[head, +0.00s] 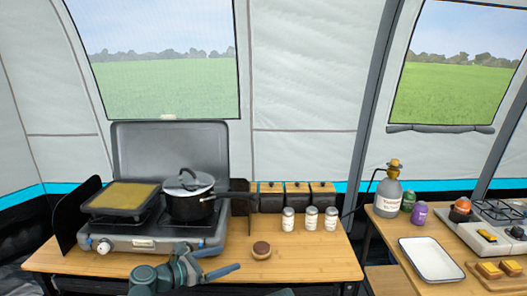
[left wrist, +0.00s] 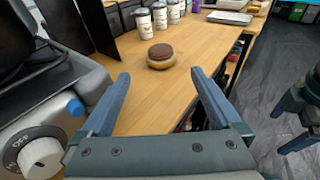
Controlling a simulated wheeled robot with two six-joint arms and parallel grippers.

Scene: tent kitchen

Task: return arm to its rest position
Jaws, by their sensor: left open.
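My left gripper (head: 214,258) is over the front edge of the wooden table (head: 330,262), in front of the camp stove (head: 150,236). Its blue fingers are spread and nothing is between them. In the left wrist view the open left gripper (left wrist: 160,75) points along the table. A small round brown-topped item with a tan lower part (left wrist: 162,55) sits on the table ahead of the fingertips, apart from them. It also shows in the head view (head: 261,250), right of the gripper.
A lidded black pot (head: 190,201) and a griddle pan (head: 121,200) stand on the stove. Several white-labelled jars (head: 310,219) and wooden-topped boxes (head: 297,194) stand at the back. A white tray (head: 431,259) and gas bottle (head: 388,195) are on the right table. The table's front right is clear.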

